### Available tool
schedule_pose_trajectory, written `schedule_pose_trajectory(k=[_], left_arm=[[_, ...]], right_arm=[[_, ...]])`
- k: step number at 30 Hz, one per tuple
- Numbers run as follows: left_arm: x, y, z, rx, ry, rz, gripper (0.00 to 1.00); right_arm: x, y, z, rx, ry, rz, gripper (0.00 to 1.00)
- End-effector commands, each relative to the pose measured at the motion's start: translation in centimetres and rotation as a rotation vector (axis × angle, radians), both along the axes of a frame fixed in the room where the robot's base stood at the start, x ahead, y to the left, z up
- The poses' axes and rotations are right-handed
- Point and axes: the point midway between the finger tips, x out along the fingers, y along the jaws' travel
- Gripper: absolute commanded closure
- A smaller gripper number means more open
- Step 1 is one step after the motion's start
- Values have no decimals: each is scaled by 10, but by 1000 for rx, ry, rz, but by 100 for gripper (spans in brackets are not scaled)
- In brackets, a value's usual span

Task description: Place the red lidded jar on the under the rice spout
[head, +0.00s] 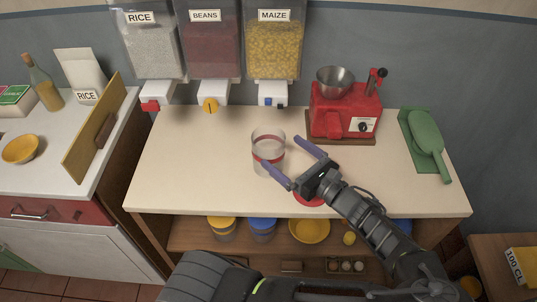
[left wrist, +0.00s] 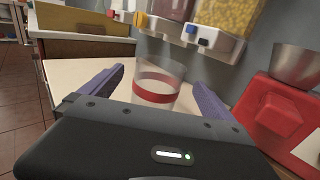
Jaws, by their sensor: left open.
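A clear jar with a red band (head: 268,146) stands upright and open on the counter, below and between the beans and maize dispensers. A red disc (head: 307,199), perhaps its lid, lies near the counter's front edge, mostly hidden by my arm. My left gripper (head: 280,152) is open, its purple fingers pointing at the jar from the front right. In the left wrist view the jar (left wrist: 157,90) shows between the open fingers (left wrist: 160,80); I cannot tell whether they touch it. The rice spout (head: 154,95) with a red lever is at the back left. My right gripper is not in view.
The beans spout (head: 213,94) and maize spout (head: 272,94) hang along the wall. A red machine with a metal bowl (head: 344,115) and a green scoop (head: 426,135) stand at right. The counter left of the jar is clear; a wooden board (head: 96,130) stands beyond its left edge.

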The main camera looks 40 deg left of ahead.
Motion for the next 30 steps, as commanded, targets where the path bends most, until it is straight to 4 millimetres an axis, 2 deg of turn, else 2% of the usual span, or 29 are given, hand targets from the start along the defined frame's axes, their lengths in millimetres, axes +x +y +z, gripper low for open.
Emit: schedule_pose_trajectory(k=[5, 16, 24, 30], left_arm=[[2, 17, 1, 2, 1, 1, 0], [3, 22, 1, 2, 1, 2, 0], [9, 59, 1, 3, 1, 2, 0], [11, 69, -1, 0, -1, -1, 0]], right_arm=[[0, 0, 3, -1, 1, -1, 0], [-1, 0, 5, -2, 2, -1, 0], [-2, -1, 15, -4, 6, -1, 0], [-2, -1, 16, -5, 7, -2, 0]])
